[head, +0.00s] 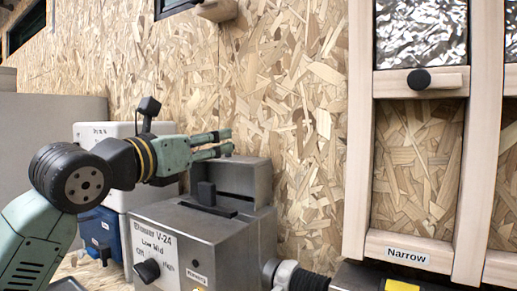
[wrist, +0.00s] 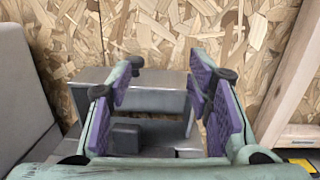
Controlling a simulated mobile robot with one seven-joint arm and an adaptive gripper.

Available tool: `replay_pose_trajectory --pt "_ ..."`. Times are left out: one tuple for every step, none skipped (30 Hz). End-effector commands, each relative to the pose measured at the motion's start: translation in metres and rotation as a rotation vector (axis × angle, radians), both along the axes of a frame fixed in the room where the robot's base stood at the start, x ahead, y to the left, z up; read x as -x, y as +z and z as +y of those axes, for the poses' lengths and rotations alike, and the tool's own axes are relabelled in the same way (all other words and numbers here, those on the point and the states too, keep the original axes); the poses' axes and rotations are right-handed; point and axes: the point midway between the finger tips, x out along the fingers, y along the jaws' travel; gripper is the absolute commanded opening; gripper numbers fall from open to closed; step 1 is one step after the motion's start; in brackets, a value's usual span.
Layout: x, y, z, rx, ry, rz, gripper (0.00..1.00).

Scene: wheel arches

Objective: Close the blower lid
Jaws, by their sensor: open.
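The blower (head: 190,235) is a grey metal box labelled "Blower V-24", with a black dial (head: 147,271) on its front. A black block-shaped handle (head: 207,194) stands on its top, and shows in the wrist view (wrist: 125,138) low between the fingers. A raised grey section (head: 245,176) rises at the back of the box; its grey panel also shows in the wrist view (wrist: 155,100). I cannot tell for sure which part is the lid. My gripper (head: 229,141) is open and empty, just above the raised section. Its purple-padded fingers (wrist: 166,85) partly hide the blower.
A white box (head: 105,130) and a blue unit (head: 98,232) stand left of the blower, behind my arm. A chipboard wall (head: 290,120) is close behind. A wooden frame labelled "Narrow" (head: 408,255) stands right. A black hose (head: 303,280) leaves the blower's right side.

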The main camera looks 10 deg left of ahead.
Motion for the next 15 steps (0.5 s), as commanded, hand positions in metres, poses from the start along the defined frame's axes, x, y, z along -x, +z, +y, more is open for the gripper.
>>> replay_pose_trajectory --pt "-0.007 -0.008 0.016 -0.030 0.061 0.038 0.46" --pt "-0.009 -0.011 0.022 -0.041 0.084 0.054 0.46" --pt "-0.012 -0.015 0.028 -0.052 0.107 0.069 0.46" --pt "-0.015 -0.016 0.031 -0.057 0.116 0.077 0.46" --pt "-0.017 -0.017 0.032 -0.059 0.121 0.081 0.46" --pt "-0.020 -0.017 0.032 -0.060 0.124 0.083 0.46" --pt "-0.024 -0.017 0.031 -0.060 0.123 0.083 0.46" --pt "-0.028 -0.017 0.030 -0.059 0.122 0.082 0.46" --pt "-0.033 -0.016 0.028 -0.059 0.120 0.081 0.46" --pt "-0.039 -0.016 0.027 -0.059 0.119 0.081 0.46" --pt "-0.044 -0.016 0.025 -0.060 0.118 0.081 0.46" --pt "-0.052 -0.015 0.024 -0.059 0.118 0.081 0.46" --pt "-0.058 -0.015 0.023 -0.059 0.117 0.081 0.46" --pt "-0.064 -0.015 0.021 -0.059 0.117 0.079 0.46" --pt "-0.071 -0.015 0.020 -0.061 0.118 0.079 0.46"
